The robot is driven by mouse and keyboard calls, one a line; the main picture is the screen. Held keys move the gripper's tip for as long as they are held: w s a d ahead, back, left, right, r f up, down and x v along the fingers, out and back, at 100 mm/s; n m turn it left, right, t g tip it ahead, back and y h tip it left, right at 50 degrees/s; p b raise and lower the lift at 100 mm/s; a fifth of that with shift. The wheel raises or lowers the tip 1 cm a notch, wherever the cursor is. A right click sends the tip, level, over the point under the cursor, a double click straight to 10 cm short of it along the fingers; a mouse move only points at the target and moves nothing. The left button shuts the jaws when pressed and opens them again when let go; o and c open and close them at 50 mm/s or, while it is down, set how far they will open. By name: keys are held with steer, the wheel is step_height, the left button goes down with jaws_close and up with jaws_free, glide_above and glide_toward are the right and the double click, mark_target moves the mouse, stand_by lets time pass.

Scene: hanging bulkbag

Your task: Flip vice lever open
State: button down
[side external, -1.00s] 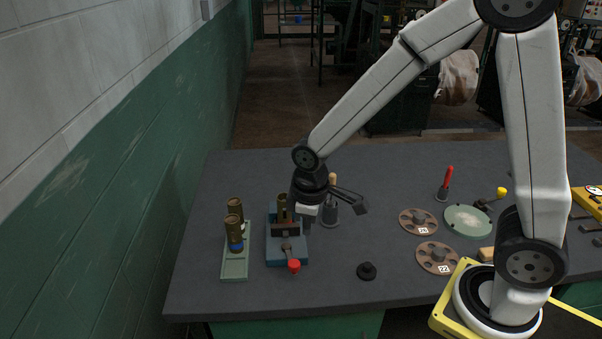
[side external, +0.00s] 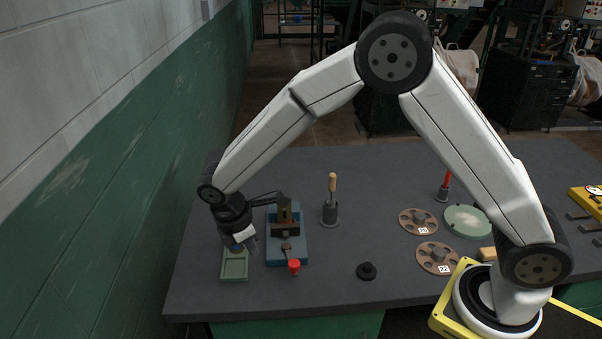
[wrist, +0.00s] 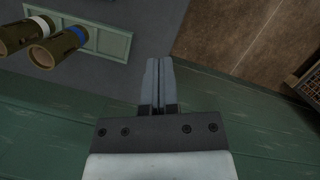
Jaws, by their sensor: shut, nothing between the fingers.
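The vice (side external: 287,250) is a blue block on the grey bench, left of centre in the side view. Its lever, with a red knob (side external: 294,266), points toward the front edge. My gripper (side external: 252,245) is left of the vice, above the green tray, apart from the lever. In the wrist view its two fingers (wrist: 158,85) are together with nothing between them. The vice is not in the wrist view.
The green tray (side external: 234,268) lies left of the vice; the wrist view shows two cylinders, one white-banded (wrist: 25,33) and one blue-banded (wrist: 60,45), at it. The green wall (side external: 130,200) is close on the left. A wooden-handled tool (side external: 332,190) stands right of the vice.

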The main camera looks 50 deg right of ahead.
stand_by(0.3)
steer(key=x, duration=0.9)
steer(key=shift+d+f, duration=0.1)
steer(key=shift+f, duration=0.15)
steer(key=shift+s+d+f, duration=0.1)
steer(key=shift+s+d, duration=0.1)
steer(key=shift+d, duration=0.35)
steer(key=shift+s+d+f, duration=0.15)
steer(key=shift+s+d, duration=0.05)
steer(key=shift+d, duration=0.4)
steer(key=shift+s+d, duration=0.3)
steer(key=shift+d, duration=0.5)
